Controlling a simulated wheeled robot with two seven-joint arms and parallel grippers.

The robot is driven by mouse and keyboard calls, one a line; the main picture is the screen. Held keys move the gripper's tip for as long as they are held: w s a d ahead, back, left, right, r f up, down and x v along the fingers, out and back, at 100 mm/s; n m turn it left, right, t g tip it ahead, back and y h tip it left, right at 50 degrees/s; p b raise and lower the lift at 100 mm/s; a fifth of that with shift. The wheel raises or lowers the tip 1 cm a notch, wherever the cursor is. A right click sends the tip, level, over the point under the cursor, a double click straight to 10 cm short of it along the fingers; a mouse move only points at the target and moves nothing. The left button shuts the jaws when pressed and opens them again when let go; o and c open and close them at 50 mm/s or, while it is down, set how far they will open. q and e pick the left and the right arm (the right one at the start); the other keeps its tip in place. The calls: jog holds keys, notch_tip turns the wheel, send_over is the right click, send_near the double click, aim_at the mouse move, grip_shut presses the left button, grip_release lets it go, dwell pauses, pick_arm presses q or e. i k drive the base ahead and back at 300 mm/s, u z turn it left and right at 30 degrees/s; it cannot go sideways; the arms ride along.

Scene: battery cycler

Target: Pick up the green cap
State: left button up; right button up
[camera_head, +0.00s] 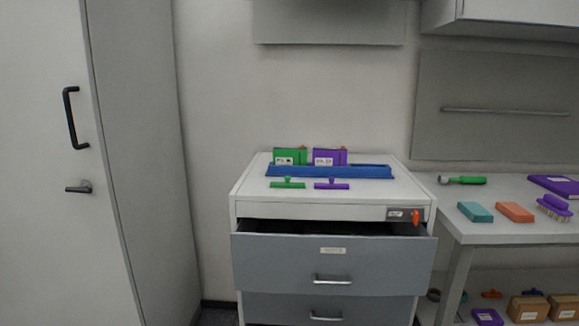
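The green cap (287,184) is a flat green bar with a small upright knob. It lies on the white cabinet top (255,198), in front of the blue tray and to the left of a similar purple cap (331,184). Behind it a green block with a white label (285,157) and a purple block with a white label (325,157) stand in the blue tray (365,171). Neither of my grippers shows in the head view.
The cabinet's upper drawer (290,262) is partly open below the top. An orange switch (417,217) is at its right front. The bench (500,228) on the right holds teal and orange blocks, a brush and a green-handled tool. A tall cabinet (140,150) stands left.

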aim_at(287, 185)
jog(key=u, duration=1.5)
jog(key=i, duration=1.9)
jog(key=z, duration=2.9)
